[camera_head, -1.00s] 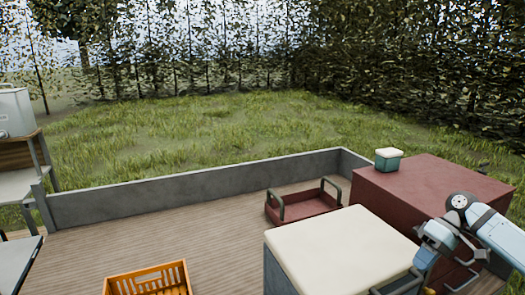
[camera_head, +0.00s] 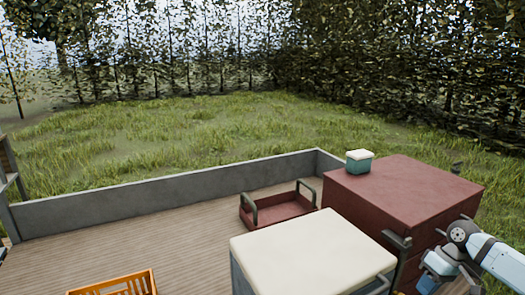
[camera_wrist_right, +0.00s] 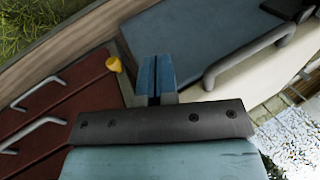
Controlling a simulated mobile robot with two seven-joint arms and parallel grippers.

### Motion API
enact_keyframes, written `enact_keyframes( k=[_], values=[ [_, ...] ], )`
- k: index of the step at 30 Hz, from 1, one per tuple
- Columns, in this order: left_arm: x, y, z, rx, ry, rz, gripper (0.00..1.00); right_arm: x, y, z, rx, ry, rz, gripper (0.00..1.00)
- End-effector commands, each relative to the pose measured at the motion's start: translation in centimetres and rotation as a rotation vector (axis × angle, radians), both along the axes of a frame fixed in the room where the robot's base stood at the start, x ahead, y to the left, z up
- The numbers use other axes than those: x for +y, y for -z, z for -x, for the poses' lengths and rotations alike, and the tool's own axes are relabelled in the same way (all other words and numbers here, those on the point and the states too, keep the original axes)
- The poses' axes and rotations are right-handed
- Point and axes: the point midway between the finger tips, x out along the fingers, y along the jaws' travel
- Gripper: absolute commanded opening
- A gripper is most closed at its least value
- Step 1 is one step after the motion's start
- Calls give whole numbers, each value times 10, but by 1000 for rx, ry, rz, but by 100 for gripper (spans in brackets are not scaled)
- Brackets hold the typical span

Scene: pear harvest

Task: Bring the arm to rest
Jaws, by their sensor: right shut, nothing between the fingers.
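My right arm comes in from the right edge of the head view, bent beside the red cabinet (camera_head: 385,195). My right gripper (camera_head: 428,284) is low in that view, near the right side of the white-lidded box (camera_head: 305,245), and partly cut off by the bottom edge. In the right wrist view its two blue fingers (camera_wrist_right: 155,80) are together with nothing between them. They point at the gap between red drawers (camera_wrist_right: 65,110) and a blue-grey box wall (camera_wrist_right: 225,40). I cannot tell whether the gripper touches either. My left gripper is not in view.
A red tray with dark handles (camera_head: 280,210) lies on the plank deck behind the box. An orange crate (camera_head: 112,284) is at the bottom left. The left deck is mostly clear.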

Motion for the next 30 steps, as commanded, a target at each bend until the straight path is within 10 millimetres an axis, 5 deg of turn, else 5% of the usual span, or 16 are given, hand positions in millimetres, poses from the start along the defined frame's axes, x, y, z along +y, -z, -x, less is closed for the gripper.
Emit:
enact_keyframes(
  k=[9,15,20,30],
  values=[
    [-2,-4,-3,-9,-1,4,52,-13,123,61,-269,-22,263,0],
    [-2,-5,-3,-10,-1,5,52,-14,169,114,-508,-138,403,0],
    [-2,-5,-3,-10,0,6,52,-4,182,158,-692,-275,465,0],
    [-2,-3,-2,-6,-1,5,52,26,178,226,-949,-517,480,0]
  ],
)
